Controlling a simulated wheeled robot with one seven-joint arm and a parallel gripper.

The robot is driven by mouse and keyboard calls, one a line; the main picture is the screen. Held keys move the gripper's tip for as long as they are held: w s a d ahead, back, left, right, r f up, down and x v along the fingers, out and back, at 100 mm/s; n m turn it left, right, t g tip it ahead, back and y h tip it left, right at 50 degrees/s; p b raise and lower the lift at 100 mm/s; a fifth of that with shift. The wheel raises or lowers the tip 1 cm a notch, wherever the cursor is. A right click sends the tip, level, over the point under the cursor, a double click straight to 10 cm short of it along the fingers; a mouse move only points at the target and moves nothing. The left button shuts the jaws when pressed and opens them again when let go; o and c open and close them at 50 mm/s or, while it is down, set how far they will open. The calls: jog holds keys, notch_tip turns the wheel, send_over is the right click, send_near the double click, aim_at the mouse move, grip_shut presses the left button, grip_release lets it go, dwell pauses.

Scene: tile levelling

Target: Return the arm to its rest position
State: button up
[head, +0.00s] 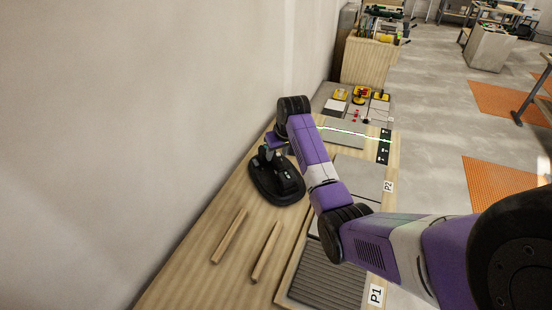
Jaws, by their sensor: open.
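My arm reaches in from the lower right, bends at mid-table and rises to a black wrist joint. My gripper (272,158) points down from it, over a black oval-based tool (283,192) that stands on the wooden bench near the wall. The fingertips are dark against the tool and small; I cannot tell whether they touch it. The gripper is open.
Two wooden strips (229,236) lie on the bench (190,265). Grey tiles run along its right side, with a ridged panel (325,280) marked P1 nearest. A green laser line (350,133) crosses farther back, before small yellow tools (361,95). The wall (130,120) is close on the left.

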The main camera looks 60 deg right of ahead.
jog(key=shift+v, duration=1.4)
